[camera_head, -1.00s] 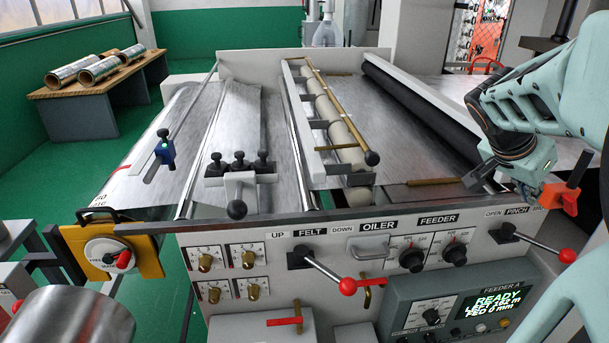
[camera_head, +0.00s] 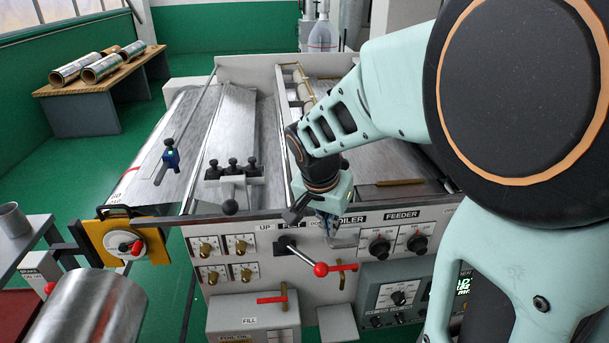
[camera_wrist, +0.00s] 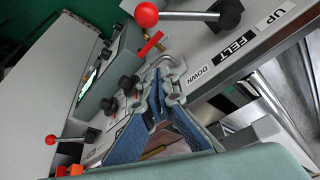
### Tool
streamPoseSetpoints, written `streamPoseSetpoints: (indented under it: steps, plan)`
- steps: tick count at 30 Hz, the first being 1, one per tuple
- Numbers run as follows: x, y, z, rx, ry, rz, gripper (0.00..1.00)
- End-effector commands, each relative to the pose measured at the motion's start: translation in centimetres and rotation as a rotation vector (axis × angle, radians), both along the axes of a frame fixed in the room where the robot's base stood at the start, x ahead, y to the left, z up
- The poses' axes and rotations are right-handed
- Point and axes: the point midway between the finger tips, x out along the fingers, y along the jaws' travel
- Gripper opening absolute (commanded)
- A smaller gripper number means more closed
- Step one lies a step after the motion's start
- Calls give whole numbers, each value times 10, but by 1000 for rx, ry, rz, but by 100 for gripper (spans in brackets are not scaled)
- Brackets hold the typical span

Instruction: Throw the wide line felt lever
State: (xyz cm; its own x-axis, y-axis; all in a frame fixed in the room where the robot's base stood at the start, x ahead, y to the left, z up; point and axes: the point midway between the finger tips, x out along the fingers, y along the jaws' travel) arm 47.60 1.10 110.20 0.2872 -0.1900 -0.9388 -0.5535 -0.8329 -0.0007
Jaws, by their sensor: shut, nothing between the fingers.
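The felt lever has a black hub (camera_head: 287,244) and a rod ending in a red ball (camera_head: 321,269), which points right and down in the head view, on the DOWN side. It sits under the UP–FELT–DOWN label, on the front panel. In the wrist view its red ball (camera_wrist: 146,14) and black hub (camera_wrist: 228,12) are at the top. My gripper (camera_head: 330,228) points down near the panel's upper edge, above the ball and apart from it. In the wrist view its blue-padded fingers (camera_wrist: 163,90) are shut and empty. It partly hides the FELT and DOWN labels.
A metal handle and oiler knobs (camera_head: 379,247) are right of the lever. A red-handled brass valve (camera_head: 342,267) is close beside the ball. Another red-ball lever (camera_wrist: 51,140) shows in the wrist view. A fill box with a red tap (camera_head: 272,299) is below.

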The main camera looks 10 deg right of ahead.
Motion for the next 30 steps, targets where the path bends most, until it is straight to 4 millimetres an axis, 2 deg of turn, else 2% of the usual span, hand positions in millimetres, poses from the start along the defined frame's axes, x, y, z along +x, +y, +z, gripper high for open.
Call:
streamPoseSetpoints:
  steps: [6,11,13,18,30]
  plan:
    - [12,-10,-43,-1,6,-3,0]
    - [18,-15,-68,-2,5,-3,0]
    - [7,-5,-66,-2,1,3,0]
    - [-8,5,-70,-1,1,0,0]
    - [-13,7,-72,-1,-2,-2,0]
